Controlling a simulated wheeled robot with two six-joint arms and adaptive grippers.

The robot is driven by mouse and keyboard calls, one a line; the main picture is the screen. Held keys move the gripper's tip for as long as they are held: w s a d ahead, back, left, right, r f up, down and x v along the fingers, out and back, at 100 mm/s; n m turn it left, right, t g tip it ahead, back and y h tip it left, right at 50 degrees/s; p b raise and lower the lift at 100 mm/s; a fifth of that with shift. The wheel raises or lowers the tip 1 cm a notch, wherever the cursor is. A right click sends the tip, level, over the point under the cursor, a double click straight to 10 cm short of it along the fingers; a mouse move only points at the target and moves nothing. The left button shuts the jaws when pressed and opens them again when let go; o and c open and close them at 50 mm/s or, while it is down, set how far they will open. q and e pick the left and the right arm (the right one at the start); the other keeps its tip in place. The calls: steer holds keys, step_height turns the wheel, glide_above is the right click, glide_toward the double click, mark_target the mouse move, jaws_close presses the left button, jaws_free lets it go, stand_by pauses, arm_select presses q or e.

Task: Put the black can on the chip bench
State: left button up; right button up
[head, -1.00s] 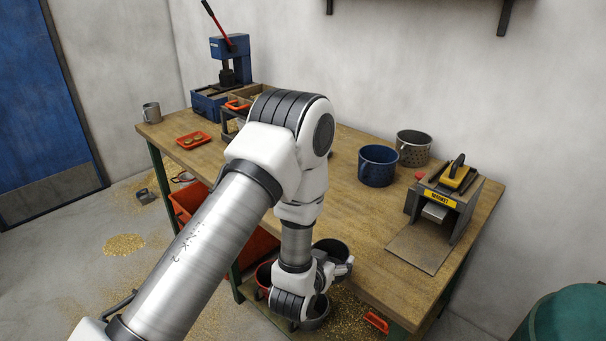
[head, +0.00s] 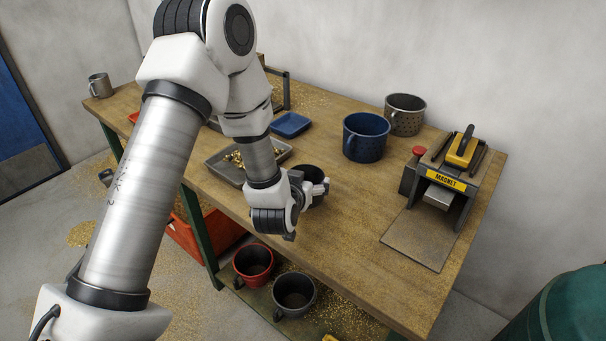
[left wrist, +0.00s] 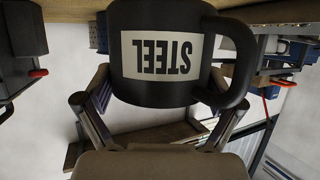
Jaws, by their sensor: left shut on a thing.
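The black can (head: 314,174) is a dark mug with a handle. In the left wrist view the black can (left wrist: 160,88) fills the upper middle, with a white label reading STEEL upside down. My left gripper (head: 300,192) is shut on it, a finger on each side, partly hiding it in the head view. The can is over the front middle of the wooden chip bench (head: 340,235); I cannot tell whether its base touches the top. My right gripper is in neither view.
A blue pot (head: 365,138), a perforated pot (head: 405,115) and a magnet unit (head: 446,180) stand to the right. Red (head: 253,262) and grey (head: 294,294) cans sit below. The bench's front middle is clear.

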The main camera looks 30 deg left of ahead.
mark_target(302, 165)
arm_select(q)
steer(key=w+a, duration=0.1)
steer(key=w, duration=0.1)
steer(key=w+a+p, duration=0.1)
steer(key=w+a, duration=0.2)
steer(key=shift+w+f, duration=0.1)
steer(key=shift+w, duration=0.25)
step_height(302, 165, down, 4)
steer(key=shift+d+r+p, duration=0.1)
steer(key=shift+r+p, duration=0.05)
steer(key=shift+p, duration=0.3)
steer(key=o, duration=0.9)
steer(key=shift+s+r, duration=0.1)
steer(key=shift+s, duration=0.05)
steer(key=shift+b+v, duration=1.15)
steer(key=shift+v, duration=4.75)
